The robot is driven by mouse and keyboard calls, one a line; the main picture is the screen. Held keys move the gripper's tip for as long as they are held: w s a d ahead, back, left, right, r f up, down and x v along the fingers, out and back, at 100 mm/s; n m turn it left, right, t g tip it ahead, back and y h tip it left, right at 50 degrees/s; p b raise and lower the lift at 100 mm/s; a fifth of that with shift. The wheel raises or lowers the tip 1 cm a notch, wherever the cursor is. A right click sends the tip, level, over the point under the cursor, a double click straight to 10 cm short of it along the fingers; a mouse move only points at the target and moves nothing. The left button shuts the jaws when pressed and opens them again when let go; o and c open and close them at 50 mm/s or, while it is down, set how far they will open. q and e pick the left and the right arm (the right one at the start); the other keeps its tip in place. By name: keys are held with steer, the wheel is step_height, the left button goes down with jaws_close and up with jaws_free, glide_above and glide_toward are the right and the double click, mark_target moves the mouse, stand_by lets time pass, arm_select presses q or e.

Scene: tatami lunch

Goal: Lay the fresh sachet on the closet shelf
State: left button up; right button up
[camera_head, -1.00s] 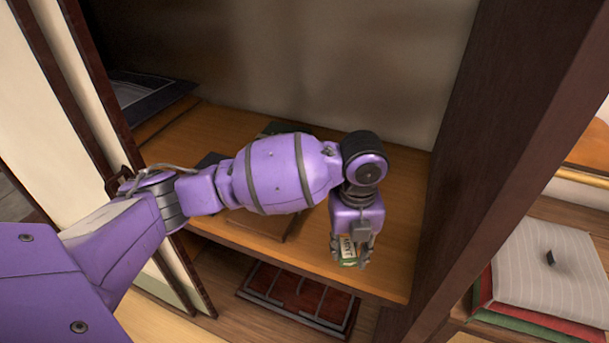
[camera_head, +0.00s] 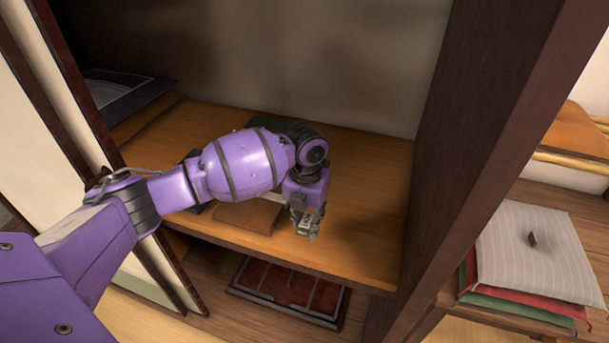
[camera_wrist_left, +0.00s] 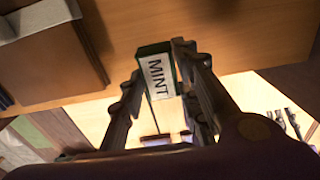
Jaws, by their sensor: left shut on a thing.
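The sachet (camera_head: 304,227) is a small green packet with a white label. In the left wrist view the sachet (camera_wrist_left: 157,74) reads "MINT" and sits between the fingers. My left gripper (camera_head: 306,222) is shut on it, pointing down over the front part of the wooden closet shelf (camera_head: 350,225). In the left wrist view the gripper (camera_wrist_left: 155,80) holds the sachet near the shelf's front edge. I cannot tell whether the sachet touches the shelf. My right gripper is not in view.
A brown flat item (camera_head: 247,217) lies on the shelf left of the gripper, with dark items partly hidden behind my arm. The shelf is bare to the right, up to the dark post (camera_head: 440,170). A red tray (camera_head: 290,290) lies below. Stacked cushions (camera_head: 535,255) are at right.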

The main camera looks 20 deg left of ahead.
mark_target(302, 228)
arm_select(q)
steer(key=shift+w+a+f, duration=0.35)
steer(key=shift+a+f, duration=0.2)
steer(key=shift+f, duration=0.25)
steer(key=shift+w+a+f, duration=0.1)
steer(key=shift+a+f, duration=0.05)
steer(key=shift+f, duration=1.65)
steer(key=o, duration=0.8)
step_height(302, 228, up, 12)
steer(key=shift+r, duration=0.2)
